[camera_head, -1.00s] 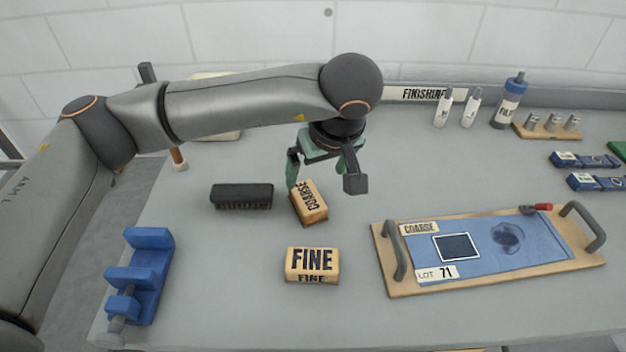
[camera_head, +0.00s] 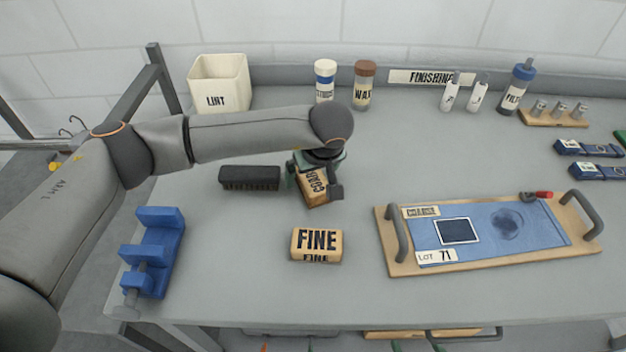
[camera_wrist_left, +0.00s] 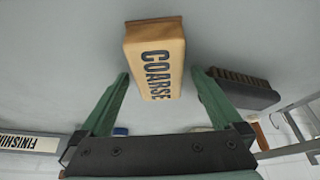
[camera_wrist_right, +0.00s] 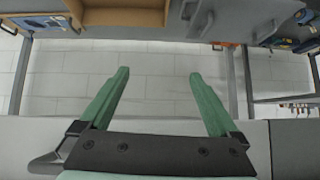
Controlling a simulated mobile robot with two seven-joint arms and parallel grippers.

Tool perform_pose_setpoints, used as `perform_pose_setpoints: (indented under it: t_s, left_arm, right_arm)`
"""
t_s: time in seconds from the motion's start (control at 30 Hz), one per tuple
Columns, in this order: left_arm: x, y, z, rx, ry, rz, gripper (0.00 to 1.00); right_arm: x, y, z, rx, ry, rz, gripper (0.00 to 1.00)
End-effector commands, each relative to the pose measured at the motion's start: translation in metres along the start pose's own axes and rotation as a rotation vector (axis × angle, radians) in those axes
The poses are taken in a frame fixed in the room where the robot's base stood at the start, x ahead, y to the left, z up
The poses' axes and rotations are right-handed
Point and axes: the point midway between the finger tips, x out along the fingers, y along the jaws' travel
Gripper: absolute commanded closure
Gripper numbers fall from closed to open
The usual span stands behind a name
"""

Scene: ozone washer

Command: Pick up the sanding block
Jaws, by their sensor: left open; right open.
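The tan sanding block marked COARSE (camera_head: 318,186) lies at an angle on the bench, and a second tan block marked FINE (camera_head: 317,245) lies nearer the front. My left gripper (camera_head: 316,184) is low over the COARSE block and open. In the left wrist view the COARSE block (camera_wrist_left: 155,58) sits ahead of and between the two green fingers (camera_wrist_left: 160,80); I cannot tell whether they touch it. My right gripper (camera_wrist_right: 156,75) is open and empty in the right wrist view, away from the blocks.
A dark brush (camera_head: 249,178) lies just left of the COARSE block. A blue clamp (camera_head: 153,255) sits at the left edge. A wooden tray (camera_head: 392,262) with a blue sheet marked COARSE and LOT 71 lies to the right. A LINT bin (camera_head: 220,84) and jars stand behind.

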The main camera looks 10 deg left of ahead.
Motion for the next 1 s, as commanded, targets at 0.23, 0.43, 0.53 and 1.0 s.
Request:
perform_pose_setpoints:
  t_s: [0.23,0.43,0.53,1.0]
  left_arm:
    - [0.0014,0.0003,0.0001,0.001,0.001,0.001,0.02]
    - [0.0011,0.0004,0.0001,0.000,0.001,0.001,0.25]
    - [0.0010,0.0004,0.0001,0.000,0.001,0.001,0.36]
    - [0.0008,0.0004,0.0000,0.000,0.001,0.001,0.89]
  right_arm:
    - [0.0002,0.0001,-0.0004,0.000,0.001,0.000,0.03]
    - [0.0002,0.0002,-0.0006,0.000,0.001,0.000,0.03]
    - [0.0002,0.0002,-0.0007,0.000,0.002,0.000,0.03]
    - [0.0002,0.0003,-0.0010,0.000,0.002,0.001,0.03]
